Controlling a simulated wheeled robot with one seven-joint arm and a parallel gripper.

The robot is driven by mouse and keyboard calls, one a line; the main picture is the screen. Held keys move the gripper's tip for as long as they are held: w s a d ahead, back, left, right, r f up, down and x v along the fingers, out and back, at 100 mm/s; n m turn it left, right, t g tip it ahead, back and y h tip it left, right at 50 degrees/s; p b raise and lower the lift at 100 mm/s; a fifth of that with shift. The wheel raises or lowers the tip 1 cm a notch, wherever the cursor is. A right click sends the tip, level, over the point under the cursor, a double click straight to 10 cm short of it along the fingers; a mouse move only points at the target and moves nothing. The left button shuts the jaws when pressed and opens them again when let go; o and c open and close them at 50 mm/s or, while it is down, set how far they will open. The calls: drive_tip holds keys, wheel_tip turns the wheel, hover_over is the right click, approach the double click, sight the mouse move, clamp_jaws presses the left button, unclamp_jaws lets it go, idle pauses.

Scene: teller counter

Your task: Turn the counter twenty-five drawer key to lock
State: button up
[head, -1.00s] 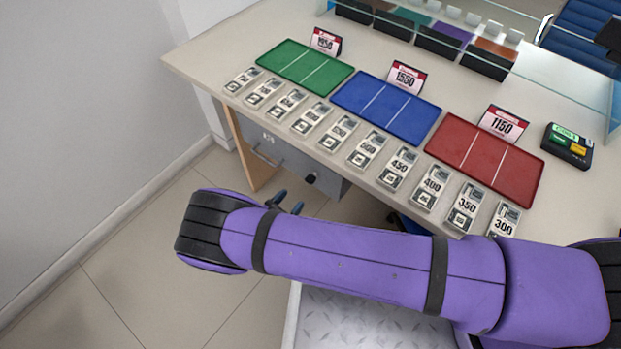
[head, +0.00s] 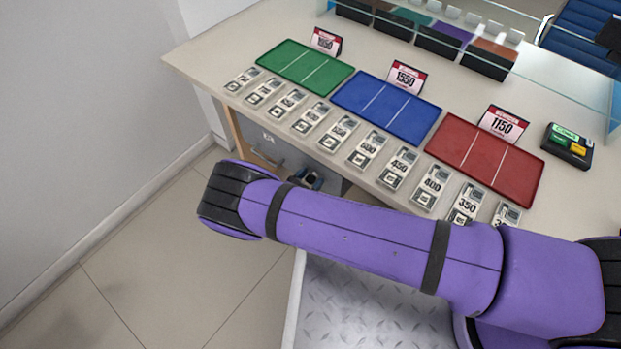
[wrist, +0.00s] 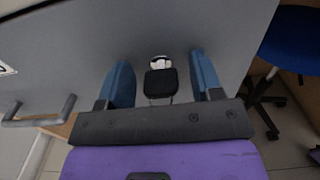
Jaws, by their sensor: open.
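The drawer key (wrist: 160,84) has a black head and stands in a silver lock (wrist: 160,62) on the grey drawer front (wrist: 85,50). In the wrist view, my gripper (wrist: 162,75) is open, with a blue finger on each side of the key head and a gap showing on both sides. In the head view, my gripper (head: 305,180) is at the drawer front below the counter edge, mostly behind my purple arm. The key cannot be made out there. I cannot tell the key's exact turn angle.
A drawer handle (wrist: 40,115) is left of the lock. Above is the counter top (head: 210,65) with green, blue and red trays and several numbered packs along its front edge. A blue chair (wrist: 297,35) stands at the right in the wrist view.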

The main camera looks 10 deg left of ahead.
drive_tip(key=shift+c, duration=0.4)
drive_tip(key=c, duration=0.9)
drive_tip(key=shift+o, duration=0.2)
drive_tip(key=shift+n, duration=0.3)
drive_tip(key=n, duration=0.3)
drive_tip(key=shift+n, duration=0.3)
drive_tip(key=n, duration=0.4)
drive_tip(key=shift+a+n, duration=0.1)
drive_tip(key=shift+n, duration=0.2)
drive_tip(key=n, duration=0.4)
drive_tip(key=shift+w+f, duration=0.1)
drive_tip(key=shift+n, duration=2.5)
